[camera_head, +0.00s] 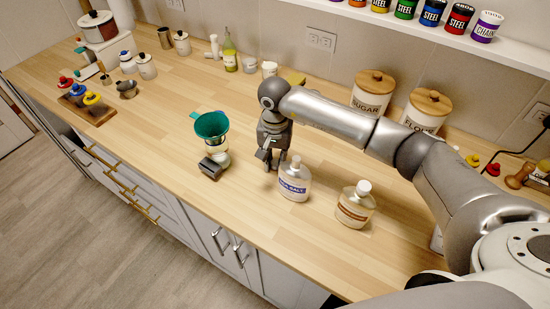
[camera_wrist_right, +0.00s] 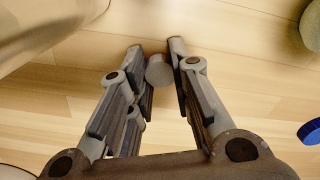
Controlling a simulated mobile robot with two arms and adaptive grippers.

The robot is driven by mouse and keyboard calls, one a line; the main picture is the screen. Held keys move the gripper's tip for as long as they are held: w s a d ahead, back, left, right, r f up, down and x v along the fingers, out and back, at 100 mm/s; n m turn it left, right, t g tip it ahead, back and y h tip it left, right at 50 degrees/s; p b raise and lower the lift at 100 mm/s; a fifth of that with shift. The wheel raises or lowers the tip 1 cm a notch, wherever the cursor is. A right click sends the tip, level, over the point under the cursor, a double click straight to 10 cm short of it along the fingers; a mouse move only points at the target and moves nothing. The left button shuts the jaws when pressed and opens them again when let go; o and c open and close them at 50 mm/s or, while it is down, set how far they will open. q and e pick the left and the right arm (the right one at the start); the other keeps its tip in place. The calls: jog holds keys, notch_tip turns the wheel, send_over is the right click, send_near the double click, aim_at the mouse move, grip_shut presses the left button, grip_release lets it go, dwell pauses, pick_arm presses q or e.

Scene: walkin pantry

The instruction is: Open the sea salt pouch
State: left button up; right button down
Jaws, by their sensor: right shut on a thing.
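The sea salt pouch (camera_head: 294,182) stands upright on the wooden counter, a pale pouch with a blue label. Its narrow spout (camera_head: 296,161) shows at the top and looks bare, without the wide white cap seen on the pouch beside it. My right gripper (camera_head: 268,160) is just left of the spout, above the counter and apart from the pouch. In the right wrist view its fingertips (camera_wrist_right: 160,68) are shut on a small round pale disc, which looks like the pouch cap (camera_wrist_right: 159,71). My left gripper is not in view.
A pouch with a brown label (camera_head: 355,206) and white cap stands to the right. A teal funnel (camera_head: 211,125) sits on a jar to the left. Sugar (camera_head: 372,94) and flour (camera_head: 426,110) canisters stand at the back. The counter front is clear.

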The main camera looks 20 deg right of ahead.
jog(key=shift+f+b, duration=0.25)
jog(key=shift+b, duration=0.05)
jog(key=c, duration=1.3)
grip_release()
jog(key=shift+r, duration=0.1)
jog(key=shift+r, duration=0.1)
